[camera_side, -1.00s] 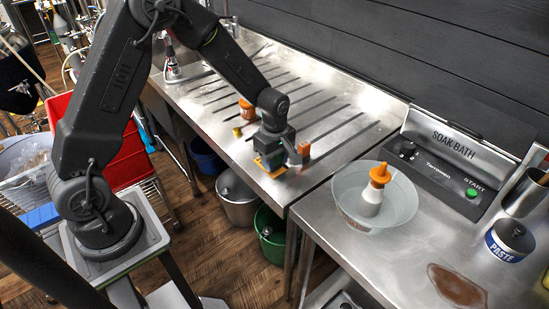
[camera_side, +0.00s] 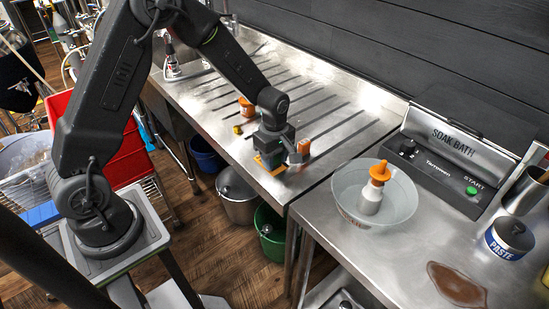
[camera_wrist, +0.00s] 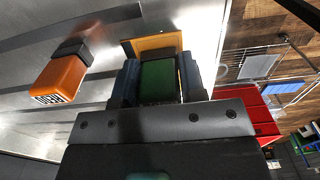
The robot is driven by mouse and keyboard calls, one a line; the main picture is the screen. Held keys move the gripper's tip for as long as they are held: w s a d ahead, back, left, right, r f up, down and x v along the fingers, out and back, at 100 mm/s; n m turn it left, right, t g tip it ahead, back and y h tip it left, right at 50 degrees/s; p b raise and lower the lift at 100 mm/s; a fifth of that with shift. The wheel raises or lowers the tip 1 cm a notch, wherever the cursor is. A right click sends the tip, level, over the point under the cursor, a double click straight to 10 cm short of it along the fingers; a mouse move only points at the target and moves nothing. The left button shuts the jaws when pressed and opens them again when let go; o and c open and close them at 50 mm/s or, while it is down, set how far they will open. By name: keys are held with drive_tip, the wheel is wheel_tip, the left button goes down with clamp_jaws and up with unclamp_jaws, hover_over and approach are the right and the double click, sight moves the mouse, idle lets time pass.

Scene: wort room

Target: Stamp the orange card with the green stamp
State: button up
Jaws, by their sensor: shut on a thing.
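My gripper (camera_side: 275,153) points down over the front edge of the ribbed steel drainboard. In the wrist view my gripper (camera_wrist: 158,80) is shut on the green stamp (camera_wrist: 158,82), which sits between its two blue-grey fingers. The orange card (camera_side: 262,164) lies flat on the steel right under the gripper; it also shows in the wrist view (camera_wrist: 150,43) just beyond the stamp. The stamp's lower face is hidden, so I cannot tell whether it touches the card.
An orange-brown jar (camera_side: 246,107) and a small yellow piece (camera_side: 237,130) stand further left.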

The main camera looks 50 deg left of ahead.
drive_tip(key=shift+r, duration=3.4)
